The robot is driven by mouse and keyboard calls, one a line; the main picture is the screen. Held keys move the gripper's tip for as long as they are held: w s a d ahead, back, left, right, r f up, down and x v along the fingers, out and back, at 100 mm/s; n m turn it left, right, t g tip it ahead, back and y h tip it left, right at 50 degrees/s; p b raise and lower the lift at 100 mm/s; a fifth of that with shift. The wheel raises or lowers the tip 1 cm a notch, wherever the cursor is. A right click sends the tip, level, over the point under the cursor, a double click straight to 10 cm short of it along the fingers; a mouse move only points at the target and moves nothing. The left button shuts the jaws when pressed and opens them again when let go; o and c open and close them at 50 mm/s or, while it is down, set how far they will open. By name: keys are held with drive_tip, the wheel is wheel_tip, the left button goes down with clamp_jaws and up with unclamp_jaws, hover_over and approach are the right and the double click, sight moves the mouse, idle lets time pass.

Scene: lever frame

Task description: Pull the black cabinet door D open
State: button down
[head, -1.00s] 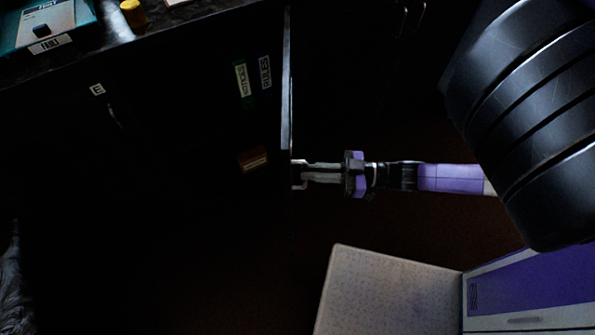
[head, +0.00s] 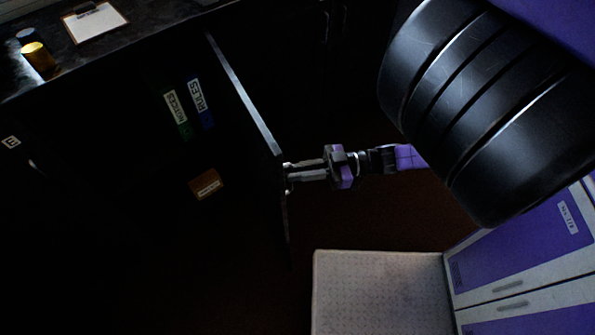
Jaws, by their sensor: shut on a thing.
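The black cabinet door D (head: 246,98) stands open, swung out from the dark cabinet front. I see it at a steep angle, with its top edge lit; its letter label does not show. My gripper (head: 289,178) is at the right side of the door, near its free edge, with its fingers shut on the door handle. The handle itself is mostly hidden by the fingers and the dark.
Inside the cabinet are a green binder (head: 177,113), a blue binder (head: 200,101) and a brown box (head: 206,184). The countertop (head: 68,62) holds a clipboard (head: 95,22) and a yellow cylinder (head: 40,59). Dark floor (head: 375,215) lies right of the door.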

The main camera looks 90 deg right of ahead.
drive_tip(key=c, duration=1.5)
unclamp_jaws()
drive_tip(key=shift+w+d+h, duration=0.15)
drive_tip(key=shift+d+h, duration=0.15)
drive_tip(key=shift+d, duration=0.35)
drive_tip(key=shift+a, duration=0.1)
drive_tip(key=shift+a, duration=0.1)
drive_tip(key=s+d+b, duration=0.1)
drive_tip(key=s+b, duration=0.1)
drive_tip(key=s, duration=0.5)
drive_tip(key=shift+s+d, duration=0.25)
drive_tip(key=shift+s, duration=0.1)
